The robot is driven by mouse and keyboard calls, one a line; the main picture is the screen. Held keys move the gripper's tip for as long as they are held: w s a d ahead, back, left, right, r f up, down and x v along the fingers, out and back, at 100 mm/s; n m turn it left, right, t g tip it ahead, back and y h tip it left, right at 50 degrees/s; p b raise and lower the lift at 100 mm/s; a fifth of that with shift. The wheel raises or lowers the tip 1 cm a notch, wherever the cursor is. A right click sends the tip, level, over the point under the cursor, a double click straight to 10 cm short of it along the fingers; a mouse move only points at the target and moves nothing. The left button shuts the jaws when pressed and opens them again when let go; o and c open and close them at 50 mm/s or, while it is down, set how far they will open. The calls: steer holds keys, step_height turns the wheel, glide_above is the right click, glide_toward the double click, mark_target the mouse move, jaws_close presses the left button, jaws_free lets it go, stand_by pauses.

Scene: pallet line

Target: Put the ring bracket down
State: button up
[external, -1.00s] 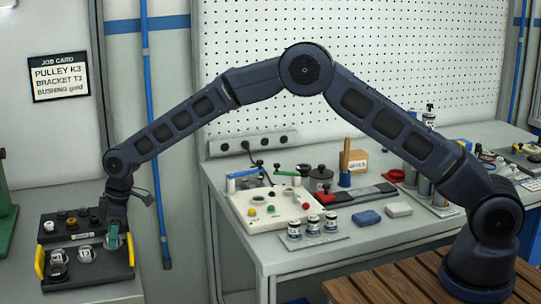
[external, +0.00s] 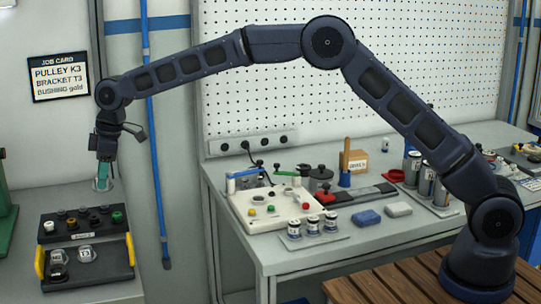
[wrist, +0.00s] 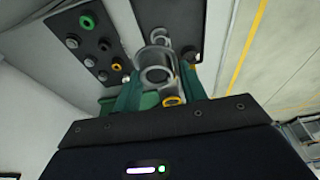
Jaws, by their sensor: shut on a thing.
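My gripper (external: 102,184) hangs above the back edge of the dark tray in the external view, its teal fingers pointing down. In the wrist view the green fingers of my gripper (wrist: 158,92) are shut on the ring bracket (wrist: 156,75), a grey piece with a round open ring. A gold ring (wrist: 173,101) shows beside its lower right; I cannot tell whether it is part of it. In the external view the bracket is too small or hidden to make out. The dark tray (external: 118,262) with yellow handles stands on the left bench, below my gripper and clear of it.
The tray's raised back row holds several dark round parts and a green ring (external: 117,217). Bare bench (external: 35,200) lies behind the tray. A job card (external: 58,79) hangs on the wall.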

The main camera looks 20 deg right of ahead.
steer(key=w+d+r+m+t, duration=0.1)
steer(key=w+d+m, duration=0.2)
steer(key=w+d, duration=1)
steer(key=w+d+m+h, duration=0.1)
steer(key=w+d+m, duration=0.2)
steer(key=w+d, duration=0.95)
steer(key=w+d+r+m+t, duration=0.15)
steer(key=w+d, duration=0.45)
steer(key=d, duration=1.4)
steer(key=w+d+m+h, duration=0.1)
steer(key=d+m, duration=0.2)
steer(key=d, duration=1.1)
steer(key=w+d+m, duration=0.2)
steer(key=d+m, duration=0.1)
steer(key=d, duration=1.1)
steer(key=s+d+f+m+h, duration=0.15)
steer(key=s+d, duration=0.25)
steer(key=d, duration=0.9)
steer(key=s+d+m, duration=0.3)
steer(key=d, duration=0.9)
steer(key=shift+t, duration=0.35)
steer(key=f, duration=1.9)
steer(key=shift+s+d, duration=0.2)
steer(key=shift+f, duration=0.15)
